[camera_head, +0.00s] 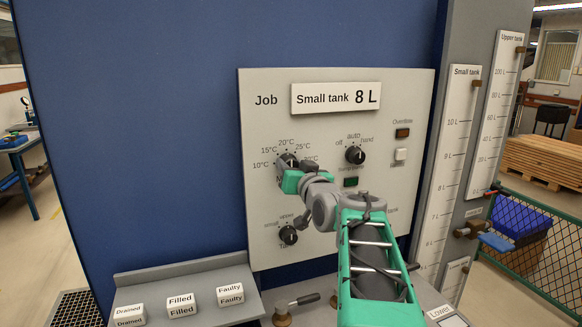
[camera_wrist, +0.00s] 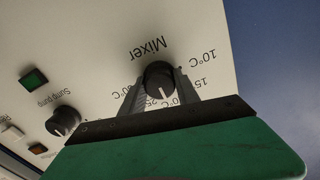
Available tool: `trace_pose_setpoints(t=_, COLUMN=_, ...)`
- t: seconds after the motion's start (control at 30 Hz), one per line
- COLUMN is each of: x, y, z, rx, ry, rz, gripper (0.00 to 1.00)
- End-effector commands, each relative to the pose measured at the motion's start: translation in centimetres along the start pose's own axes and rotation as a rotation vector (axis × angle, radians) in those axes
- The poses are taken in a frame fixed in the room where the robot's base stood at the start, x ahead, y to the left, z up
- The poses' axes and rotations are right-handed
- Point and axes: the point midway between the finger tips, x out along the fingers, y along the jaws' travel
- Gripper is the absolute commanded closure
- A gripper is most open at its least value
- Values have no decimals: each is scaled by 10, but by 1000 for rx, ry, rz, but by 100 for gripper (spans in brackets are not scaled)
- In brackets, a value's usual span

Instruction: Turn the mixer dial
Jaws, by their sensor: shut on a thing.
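The mixer dial (camera_head: 287,159) is a round black knob on the pale panel (camera_head: 265,205), with a temperature scale around it. In the head view it is partly covered by my gripper (camera_head: 294,172). In the upside-down wrist view the dial (camera_wrist: 158,77) is clear under the word Mixer. My gripper (camera_wrist: 158,88) has a grey finger on each side of the dial and is shut on it. The dial's white line points down in the wrist view, between the 15 and 25 marks, where the 20°C label is hidden by my gripper.
A sump pump dial (camera_head: 355,155) sits to the right and a tank dial (camera_head: 288,235) below. A sign (camera_head: 336,98) reads Small tank 8 L. A grey ledge (camera_head: 210,309) with label blocks juts out at lower left. Tank gauges (camera_head: 456,150) stand at right.

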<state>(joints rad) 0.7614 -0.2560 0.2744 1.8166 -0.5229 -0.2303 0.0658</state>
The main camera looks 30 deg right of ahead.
Motion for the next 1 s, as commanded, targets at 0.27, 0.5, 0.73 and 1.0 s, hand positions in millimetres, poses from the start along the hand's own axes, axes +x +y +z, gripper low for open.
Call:
trace_pose_setpoints(t=0.27, x=0, y=0, z=0, rx=0, ry=0, rz=0, gripper=91)
trace_pose_setpoints(t=0.5, x=0, y=0, z=0, rx=1, ry=0, rz=0, gripper=100)
trace_pose_setpoints(t=0.73, x=0, y=0, z=1, rx=38, ry=0, rz=0, gripper=100)
trace_pose_setpoints(t=1.0, x=0, y=1, z=2, rx=190, ry=1, rz=0, gripper=100)
